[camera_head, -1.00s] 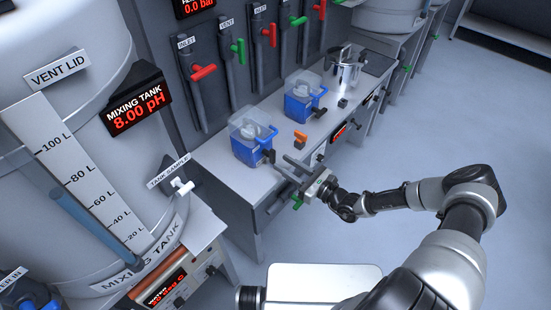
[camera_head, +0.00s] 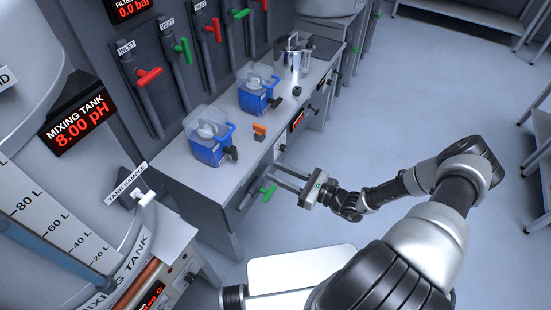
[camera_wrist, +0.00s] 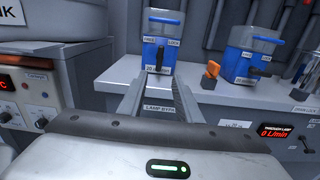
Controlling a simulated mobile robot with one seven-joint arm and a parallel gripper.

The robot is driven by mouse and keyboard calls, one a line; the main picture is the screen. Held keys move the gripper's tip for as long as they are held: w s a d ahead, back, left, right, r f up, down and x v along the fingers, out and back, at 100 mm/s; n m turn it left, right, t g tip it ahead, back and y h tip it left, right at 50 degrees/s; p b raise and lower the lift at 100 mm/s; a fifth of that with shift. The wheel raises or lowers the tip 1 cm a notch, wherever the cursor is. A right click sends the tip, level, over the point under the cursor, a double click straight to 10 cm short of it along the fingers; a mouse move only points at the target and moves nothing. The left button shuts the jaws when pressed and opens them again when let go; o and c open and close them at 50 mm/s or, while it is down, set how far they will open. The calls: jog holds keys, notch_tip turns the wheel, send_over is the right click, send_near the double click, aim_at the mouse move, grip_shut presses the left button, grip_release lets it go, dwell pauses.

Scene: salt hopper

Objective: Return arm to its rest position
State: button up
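My gripper (camera_head: 272,172) is at the front edge of the bench in the head view, held out by my bent arm (camera_head: 410,190). Its two fingers are parallel and apart, with nothing between them. In the wrist view the open fingers (camera_wrist: 158,88) point at the bench front, below a blue jug-like container (camera_wrist: 160,52). A green-handled valve (camera_head: 268,193) lies just left of the fingers in the head view; I cannot tell whether they touch it.
The mixing tank (camera_head: 60,190) stands at left. Open floor (camera_head: 430,90) lies right of the bench; shelving (camera_head: 535,150) stands at the far right.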

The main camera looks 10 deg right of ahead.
jog(key=s+a+r+n+g+h+p, duration=0.15)
jog(key=s+r+n+h, duration=0.5)
jog(key=r, duration=0.85)
jog(key=s+a+r+n+g+h+p, duration=0.1)
jog(key=s+r+n+g+h+p, duration=0.2)
jog(key=r+n, duration=0.9)
jog(key=s+a+r+n+g+h+p, duration=0.1)
jog(key=s+r+n+g+h, duration=0.35)
jog(key=r, duration=1.25)
jog(key=s+d+r+n+t, duration=0.2)
jog(key=s+d+r+t, duration=0.1)
jog(key=s+d, duration=0.4)
jog(key=shift+s+d+r+n+t+p, duration=0.2)
jog(key=shift+n+t+p, duration=0.1)
jog(key=shift+n+p, duration=0.1)
jog(key=shift+a, duration=0.1)
